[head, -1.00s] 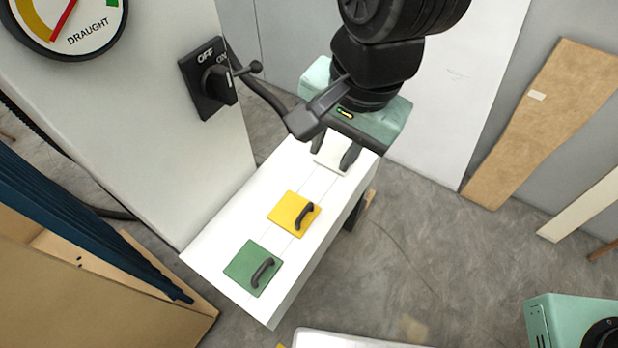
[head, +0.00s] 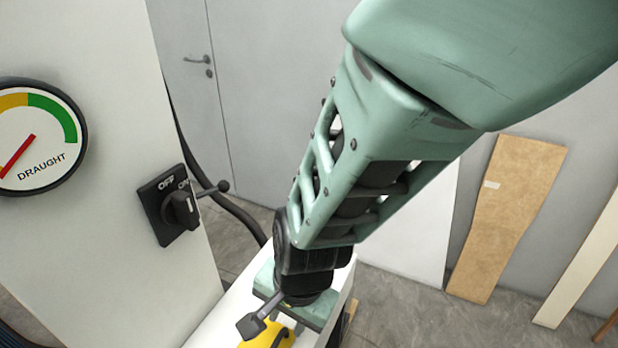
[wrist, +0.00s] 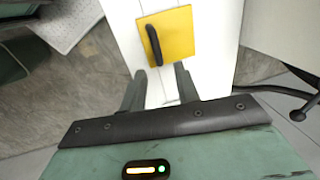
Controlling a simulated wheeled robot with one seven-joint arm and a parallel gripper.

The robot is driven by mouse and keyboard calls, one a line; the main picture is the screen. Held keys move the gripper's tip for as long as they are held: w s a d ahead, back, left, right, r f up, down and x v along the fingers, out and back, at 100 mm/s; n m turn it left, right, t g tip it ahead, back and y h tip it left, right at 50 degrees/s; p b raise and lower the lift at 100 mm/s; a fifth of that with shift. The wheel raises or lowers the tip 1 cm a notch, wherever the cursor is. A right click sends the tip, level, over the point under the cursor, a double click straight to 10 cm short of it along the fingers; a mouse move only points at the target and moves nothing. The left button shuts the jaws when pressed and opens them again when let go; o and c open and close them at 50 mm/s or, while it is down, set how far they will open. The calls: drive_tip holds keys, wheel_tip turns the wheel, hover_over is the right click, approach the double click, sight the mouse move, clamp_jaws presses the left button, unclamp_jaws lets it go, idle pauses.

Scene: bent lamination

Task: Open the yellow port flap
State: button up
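The yellow port flap (wrist: 177,36) lies flat on the white box top in the wrist view, with a dark bar handle (wrist: 154,45) along its left side. My gripper (wrist: 160,82) shows there with its two dark fingers apart and white surface between them. The fingertips point toward the flap and sit just short of its near edge in the picture; I cannot tell their height above it. In the head view the flap (head: 262,336) is mostly hidden behind my gripper and cut by the bottom edge.
A switch panel (head: 168,206) marked OFF and ON and a draught gauge (head: 35,140) are on the white cabinet at left. A black lever with a ball end sticks out near the switch. Brown and white boards (head: 506,215) lean on the wall at right.

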drive_tip(key=shift+w+a+f, duration=0.1)
drive_tip(key=shift+a+f, duration=0.05)
drive_tip(key=shift+f, duration=0.4)
drive_tip(key=shift+a+f, duration=0.1)
drive_tip(key=shift+f, duration=0.45)
clamp_jaws()
drive_tip(key=r+p, duration=0.1)
drive_tip(key=p, duration=0.2)
drive_tip(key=shift+a+r, duration=0.1)
drive_tip(key=shift+a, duration=0.05)
drive_tip(key=h+p, duration=0.1)
drive_tip(key=p, duration=0.3)
drive_tip(key=a+r+p, duration=0.1)
drive_tip(key=p, duration=0.2)
drive_tip(key=shift+w+g+h+p, duration=0.25)
drive_tip(key=shift+g+h+p, duration=0.15)
drive_tip(key=a+h+p, duration=0.1)
drive_tip(key=p, duration=0.2)
drive_tip(key=shift+w+r+p, duration=0.15)
drive_tip(key=shift+p, duration=0.15)
drive_tip(key=shift+w+a+g+h+p, duration=0.15)
drive_tip(key=shift+a+g+h+p, duration=0.1)
drive_tip(key=shift+g+h+p, duration=0.25)
